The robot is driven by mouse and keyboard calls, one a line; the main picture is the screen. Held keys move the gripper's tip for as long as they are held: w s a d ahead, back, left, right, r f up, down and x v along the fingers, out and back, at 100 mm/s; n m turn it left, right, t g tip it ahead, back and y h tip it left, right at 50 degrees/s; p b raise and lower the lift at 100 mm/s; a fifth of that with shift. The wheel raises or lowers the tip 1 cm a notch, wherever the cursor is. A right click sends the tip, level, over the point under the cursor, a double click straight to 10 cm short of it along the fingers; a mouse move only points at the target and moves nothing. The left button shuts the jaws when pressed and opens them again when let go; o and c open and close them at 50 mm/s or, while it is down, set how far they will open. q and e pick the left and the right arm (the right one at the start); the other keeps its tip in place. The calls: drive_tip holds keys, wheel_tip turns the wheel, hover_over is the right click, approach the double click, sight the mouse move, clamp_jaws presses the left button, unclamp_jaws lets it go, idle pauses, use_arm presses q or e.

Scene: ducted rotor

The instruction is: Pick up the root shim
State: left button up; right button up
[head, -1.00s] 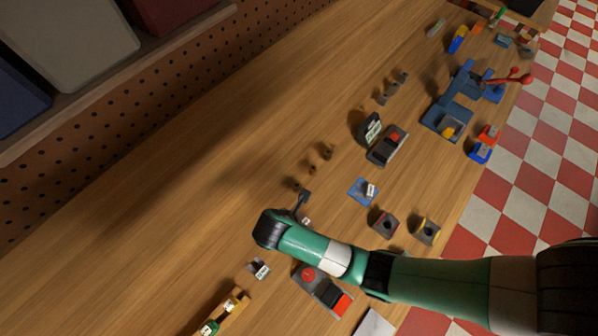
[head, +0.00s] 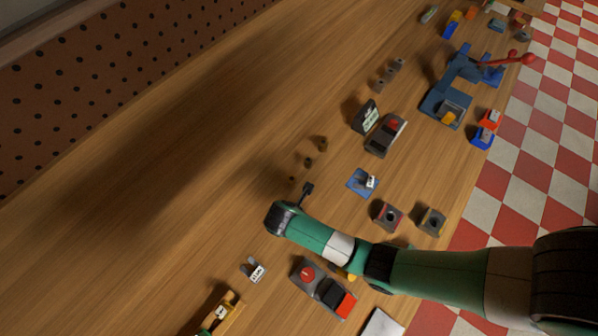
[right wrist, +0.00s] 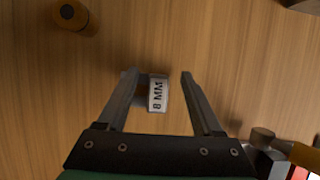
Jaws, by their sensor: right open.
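A small block with a white face marked "8 MM" (right wrist: 158,95) shows in the right wrist view, likely the root shim, though its label gives only the size. My right gripper (right wrist: 158,74) is open, with one finger on each side of the block in that view. The block appears nearer the left finger, and I cannot tell if they touch. In the head view my right arm comes in from the right, and its wrist (head: 284,218) is over the table. My left gripper is not in view.
A grey device with a red button (head: 307,273) and a small labelled stand (head: 254,269) are near the arm. A round post (right wrist: 70,14) stands upper left in the right wrist view. A blue plate (head: 361,183) and dark blocks (head: 388,216) lie right. The table's left side is bare.

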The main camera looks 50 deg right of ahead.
drive_tip(key=shift+f, duration=0.15)
drive_tip(key=shift+c, duration=0.3)
clamp_jaws()
